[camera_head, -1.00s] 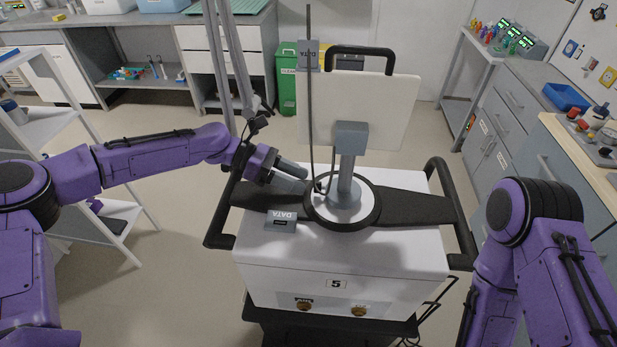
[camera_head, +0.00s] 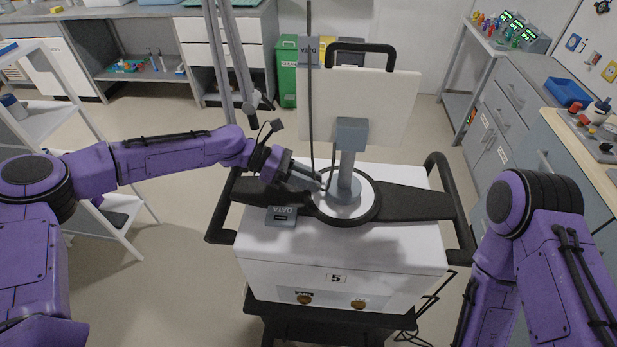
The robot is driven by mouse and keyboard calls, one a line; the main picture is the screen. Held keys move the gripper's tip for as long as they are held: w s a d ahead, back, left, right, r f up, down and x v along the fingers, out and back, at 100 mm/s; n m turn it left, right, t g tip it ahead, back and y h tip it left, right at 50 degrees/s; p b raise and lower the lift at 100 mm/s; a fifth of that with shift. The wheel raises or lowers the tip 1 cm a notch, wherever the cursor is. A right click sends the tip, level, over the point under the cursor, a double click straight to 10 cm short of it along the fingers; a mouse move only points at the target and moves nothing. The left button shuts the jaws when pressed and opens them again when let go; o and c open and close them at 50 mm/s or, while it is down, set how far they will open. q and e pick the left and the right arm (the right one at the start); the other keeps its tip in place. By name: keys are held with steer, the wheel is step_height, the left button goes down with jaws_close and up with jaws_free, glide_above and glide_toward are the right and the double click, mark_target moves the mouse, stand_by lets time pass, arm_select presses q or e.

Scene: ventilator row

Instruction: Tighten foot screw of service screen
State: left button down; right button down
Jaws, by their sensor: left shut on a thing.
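The service screen (camera_head: 372,108) shows its white back and stands upright on a grey post (camera_head: 346,172). My left gripper (camera_head: 318,182) reaches in from the left, low at the near-left side of the post. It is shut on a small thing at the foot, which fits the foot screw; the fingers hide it. My right arm shows at the right, but its gripper is out of the picture.
A thin dark rod (camera_head: 309,90) and a black cable run up just beside my left gripper. Black side handles (camera_head: 449,205) flank the unit.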

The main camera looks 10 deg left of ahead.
arm_select(q)
steer(key=shift+m+t, duration=0.4)
steer(key=shift+m, duration=0.2)
steer(key=shift+s+m+t, duration=0.1)
steer(key=shift+m+t, duration=0.2)
steer(key=shift+m, duration=0.1)
steer(key=shift+s+m+t+b, duration=0.15)
steer(key=shift+m+t+b, duration=0.75)
steer(key=shift+m+b, duration=0.3)
steer(key=c, duration=0.9)
jaws_free()
steer(key=b+v, duration=0.1)
steer(key=v, duration=0.9)
steer(key=shift+a, duration=0.25)
